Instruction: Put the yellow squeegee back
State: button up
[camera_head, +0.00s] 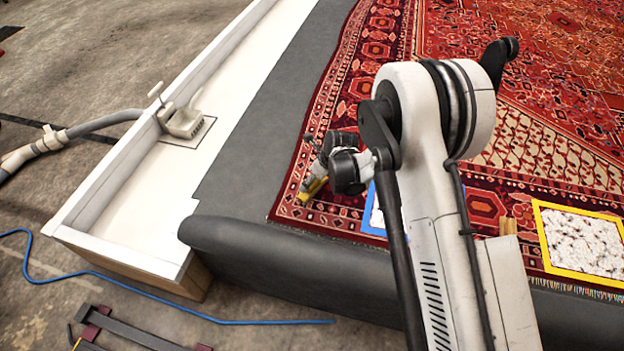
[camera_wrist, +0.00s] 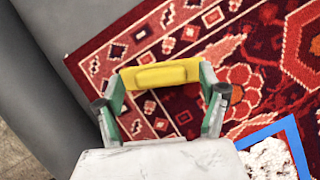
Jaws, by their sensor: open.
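The yellow squeegee (camera_head: 312,190) shows in part as a small yellow piece at the left edge of the red rug. In the wrist view it is a yellow bar with a raised grip (camera_wrist: 160,74), lying across the space between my fingertips. My gripper (camera_head: 322,168) is over this rug edge, and its fingers (camera_wrist: 162,82) are open on either side of the bar. I cannot tell whether they touch it. My own wrist hides the rest of the squeegee in the head view.
A blue-framed white panel (camera_head: 374,215) lies on the rug beside my gripper, partly hidden by my arm. A white trough (camera_head: 140,190) with a drain fitting (camera_head: 186,122) runs along the left.

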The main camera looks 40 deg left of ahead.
jog(key=p+v, duration=0.2)
jog(key=v, duration=0.8)
jog(key=shift+r+p, duration=0.15)
jog(key=shift+p, duration=0.25)
jog(key=shift+d, duration=0.15)
jog(key=w+d+r+n+t, duration=0.1)
jog(key=w+d+r+n, duration=0.2)
jog(key=d+r, duration=0.8)
jog(key=w+d+r+n+t, duration=0.2)
jog(key=w+d+r+n, duration=0.1)
jog(key=d+r, duration=0.8)
jog(key=s+d+r+n+t+h, duration=0.1)
jog(key=s+d+r+n, duration=0.1)
jog(key=d+r, duration=0.45)
jog(key=s+d+r+n+t+h, duration=0.1)
jog(key=s+d+r+n, duration=0.2)
jog(key=d+r, duration=0.35)
jog(key=s+d+n+t+h, duration=0.2)
jog(key=s+d+n, duration=0.5)
jog(key=s+d, duration=0.9)
jog(key=d+r, duration=0.1)
jog(key=d, duration=0.3)
jog(key=shift+s+d, duration=0.35)
jog(key=shift+s, duration=0.05)
